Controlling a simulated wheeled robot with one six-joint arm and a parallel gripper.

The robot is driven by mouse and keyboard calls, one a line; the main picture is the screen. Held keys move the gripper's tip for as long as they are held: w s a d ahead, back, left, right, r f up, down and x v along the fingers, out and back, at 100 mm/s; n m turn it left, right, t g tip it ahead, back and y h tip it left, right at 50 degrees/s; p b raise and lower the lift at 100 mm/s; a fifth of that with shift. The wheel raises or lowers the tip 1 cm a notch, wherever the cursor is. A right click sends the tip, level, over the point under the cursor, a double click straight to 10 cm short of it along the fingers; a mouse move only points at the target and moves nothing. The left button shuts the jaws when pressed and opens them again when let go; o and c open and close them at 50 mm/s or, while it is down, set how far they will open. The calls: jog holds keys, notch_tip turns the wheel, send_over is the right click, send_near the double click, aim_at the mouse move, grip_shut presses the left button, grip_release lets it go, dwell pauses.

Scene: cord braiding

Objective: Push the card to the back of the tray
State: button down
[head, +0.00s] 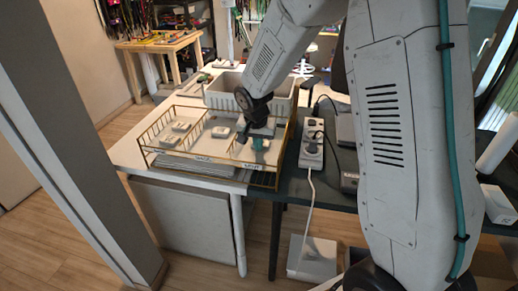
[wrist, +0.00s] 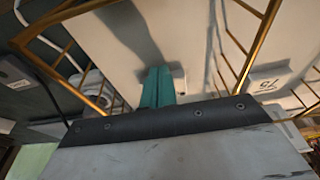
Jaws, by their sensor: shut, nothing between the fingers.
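The tray (head: 278,152) is a gold wire basket on the table, with a pale floor and label tags on its front. Its gold wires also show on both sides in the wrist view (wrist: 243,70). My gripper (head: 258,144) is over the right part of the tray, pointing down. In the wrist view, its teal fingers (wrist: 158,86) are together with nothing between them. A small white piece (wrist: 179,80) shows just beside the fingertips; I cannot tell whether they touch. I cannot tell which pale flat thing is the card; my gripper hides part of the tray.
Several small white pieces (head: 180,126) lie in the tray's left part. A white bin (head: 222,92) stands behind the tray. A power strip (head: 312,145) with plugs and a cable is close on the right. The floor in front of the table is open.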

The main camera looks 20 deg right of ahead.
jog(key=shift+w+d, duration=1)
jog(key=shift+w, duration=0.35)
jog(key=shift+w+d, duration=0.95)
jog(key=shift+w, duration=0.4)
jog(key=shift+w+d, duration=1)
jog(key=shift+w, duration=0.35)
dwell(0.6)
jog(key=shift+r, duration=0.15)
jog(key=shift+s+a+r, duration=0.3)
jog(key=shift+s+r, duration=0.1)
jog(key=shift+r, duration=0.4)
jog(key=shift+s+a+r, duration=0.3)
jog(key=shift+s+r, duration=0.1)
jog(key=shift+r, duration=0.35)
jog(key=shift+s+a+r, duration=0.3)
jog(key=shift+s+r, duration=0.1)
jog(key=shift+r, duration=0.4)
